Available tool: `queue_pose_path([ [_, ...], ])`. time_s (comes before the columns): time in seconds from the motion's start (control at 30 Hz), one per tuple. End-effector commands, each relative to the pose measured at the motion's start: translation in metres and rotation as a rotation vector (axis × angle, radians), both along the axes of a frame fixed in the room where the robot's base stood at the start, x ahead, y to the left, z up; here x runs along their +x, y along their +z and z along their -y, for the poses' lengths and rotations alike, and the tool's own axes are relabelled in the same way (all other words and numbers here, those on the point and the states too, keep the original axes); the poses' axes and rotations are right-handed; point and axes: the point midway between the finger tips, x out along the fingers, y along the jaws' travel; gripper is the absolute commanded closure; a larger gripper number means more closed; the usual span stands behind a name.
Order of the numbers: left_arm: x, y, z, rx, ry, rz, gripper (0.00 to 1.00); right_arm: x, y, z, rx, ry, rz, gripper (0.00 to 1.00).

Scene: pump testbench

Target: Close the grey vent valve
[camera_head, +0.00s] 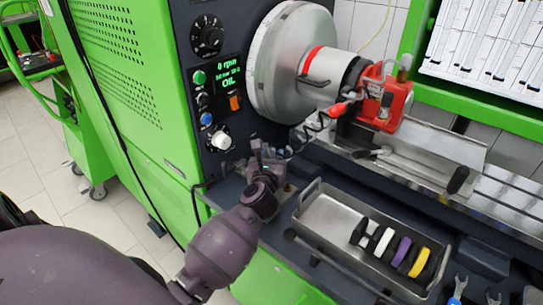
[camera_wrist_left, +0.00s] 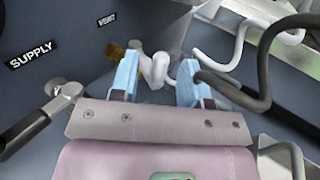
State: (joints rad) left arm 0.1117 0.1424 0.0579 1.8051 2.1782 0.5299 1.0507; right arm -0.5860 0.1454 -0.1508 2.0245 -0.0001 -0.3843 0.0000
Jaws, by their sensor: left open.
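My left gripper (camera_head: 263,153) is at the machine's dark front panel, just below and right of the white knob. In the left wrist view its two blue fingers (camera_wrist_left: 158,78) are apart. The vent valve is largely hidden in the head view. My right gripper is not in view.
A SUPPLY label (camera_wrist_left: 30,53) and a dark-handled lever valve (camera_wrist_left: 28,128) are left of the gripper. A white hose (camera_wrist_left: 235,50) and a dark hose (camera_wrist_left: 238,96) lie to its right. A metal tray (camera_head: 325,208) holding several coloured rings is right of my arm.

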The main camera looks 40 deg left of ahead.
Motion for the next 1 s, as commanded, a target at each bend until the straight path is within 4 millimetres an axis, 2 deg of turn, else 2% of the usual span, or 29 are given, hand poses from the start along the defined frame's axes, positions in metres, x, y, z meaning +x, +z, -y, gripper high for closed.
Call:
queue_pose_path([
  [0.37, 0.003, 0.0, -0.002, 0.0, 0.0, 0.0, 0.59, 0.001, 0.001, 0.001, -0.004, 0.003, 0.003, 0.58],
  [0.63, 0.003, 0.0, -0.002, 0.0, 0.0, 0.0, 1.0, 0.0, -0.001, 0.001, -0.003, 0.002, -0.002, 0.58],
  [0.87, 0.003, 0.0, -0.002, 0.0, -0.001, 0.0, 1.0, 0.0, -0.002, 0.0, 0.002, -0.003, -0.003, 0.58],
  [1.0, 0.002, 0.005, -0.004, 0.004, -0.03, 0.003, 1.0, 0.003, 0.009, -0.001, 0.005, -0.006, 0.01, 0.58],
])
